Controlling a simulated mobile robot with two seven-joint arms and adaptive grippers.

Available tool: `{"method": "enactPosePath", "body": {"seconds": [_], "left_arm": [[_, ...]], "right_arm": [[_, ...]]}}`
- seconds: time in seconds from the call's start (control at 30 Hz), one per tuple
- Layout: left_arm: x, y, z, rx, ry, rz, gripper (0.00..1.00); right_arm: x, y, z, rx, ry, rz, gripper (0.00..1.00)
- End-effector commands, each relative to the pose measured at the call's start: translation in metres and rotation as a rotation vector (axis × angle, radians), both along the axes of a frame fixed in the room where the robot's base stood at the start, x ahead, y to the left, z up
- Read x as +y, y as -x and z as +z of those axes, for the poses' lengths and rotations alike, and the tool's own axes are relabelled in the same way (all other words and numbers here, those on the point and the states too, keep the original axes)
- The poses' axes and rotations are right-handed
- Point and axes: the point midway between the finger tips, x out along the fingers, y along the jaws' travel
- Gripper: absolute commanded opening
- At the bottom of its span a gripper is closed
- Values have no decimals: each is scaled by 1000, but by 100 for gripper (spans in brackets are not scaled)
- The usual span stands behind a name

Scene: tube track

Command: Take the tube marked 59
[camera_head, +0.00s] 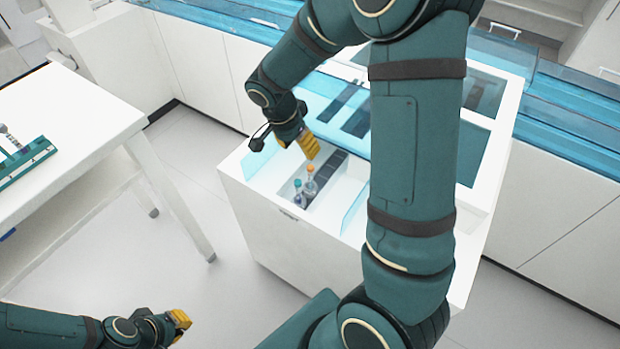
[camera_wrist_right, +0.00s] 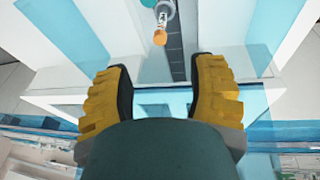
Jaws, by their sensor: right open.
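An orange-capped tube (camera_head: 310,180) stands in the open channel of the white machine in the head view. A blue-capped tube (camera_head: 299,194) stands just beside it, nearer the front edge. No number is readable on either tube. My right gripper (camera_head: 311,148), with yellow fingers, hangs above and just behind the orange-capped tube. In the right wrist view the right gripper (camera_wrist_right: 160,90) is open with nothing between its fingers, and the orange-capped tube (camera_wrist_right: 160,31) is beyond the fingertips. My left gripper (camera_head: 181,321) is low at the bottom left, away from the tubes; its opening is unclear.
The white machine (camera_head: 262,222) has a dark track (camera_head: 328,168) and blue clear panels (camera_head: 355,208) close to the channel. A white table (camera_head: 75,115) with a teal rack (camera_head: 25,162) stands at the left. Open floor lies between table and machine.

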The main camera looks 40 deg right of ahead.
Motion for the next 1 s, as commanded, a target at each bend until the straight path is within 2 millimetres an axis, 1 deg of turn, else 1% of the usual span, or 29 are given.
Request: {"method": "enactPosePath", "body": {"seconds": [0.03,0.2,0.3,0.57,0.83,0.9,1.0], "left_arm": [[0,-1,-4,-1,0,0,0],[0,-2,-10,-5,-1,1,0],[0,-2,-12,-6,-1,1,0],[0,-3,-14,-7,-1,2,0],[1,-5,-23,-11,-3,2,0],[1,-5,-24,-12,-3,2,0],[1,-5,-24,-12,-3,2,0]], "right_arm": [[-3,2,-13,5,-1,-3,56],[-11,4,-41,4,-1,-1,56],[-14,5,-51,3,0,-1,56],[-17,6,-63,2,-1,0,56],[-28,9,-100,4,-1,0,56],[-30,10,-107,4,-1,0,56],[-30,9,-109,0,-1,1,56]]}}
